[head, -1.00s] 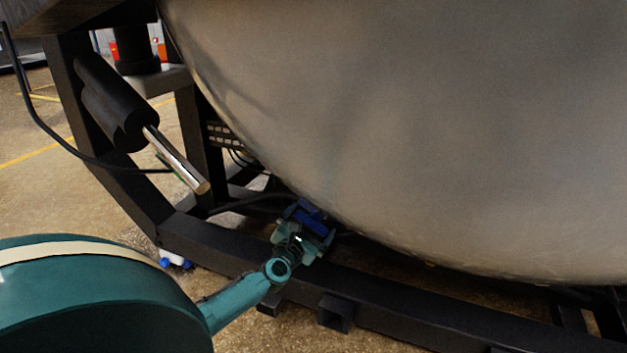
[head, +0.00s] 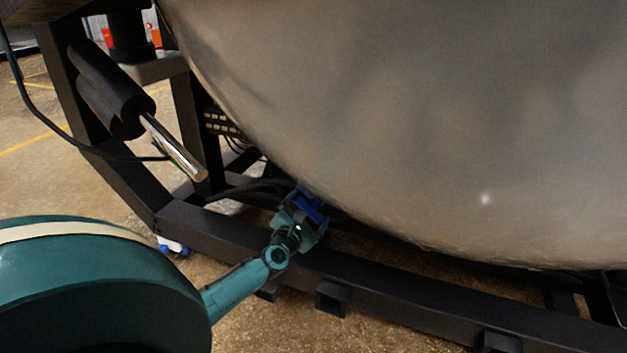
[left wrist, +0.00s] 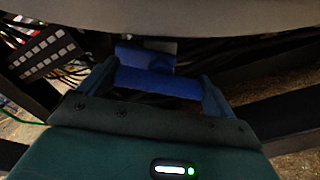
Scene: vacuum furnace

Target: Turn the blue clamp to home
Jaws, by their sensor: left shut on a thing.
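The blue clamp (head: 309,207) sits low under the rounded metal vessel, just above the black frame beam. In the left wrist view the clamp (left wrist: 158,81) shows as a blue bar lying across between my two fingers, with a second blue piece behind it. My left gripper (head: 303,210) is shut on the clamp, one finger at each end of the bar. It also shows in the left wrist view (left wrist: 160,88). The clamp's mount is mostly hidden behind the bar and under the vessel. My right gripper is not in view.
The large metal vessel (head: 420,120) fills the upper right, close over the gripper. The black frame beam (head: 400,292) runs beneath it. A black cylinder with a shiny rod (head: 174,148) stands at the left. A slotted panel and cables (left wrist: 45,53) lie left of the clamp.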

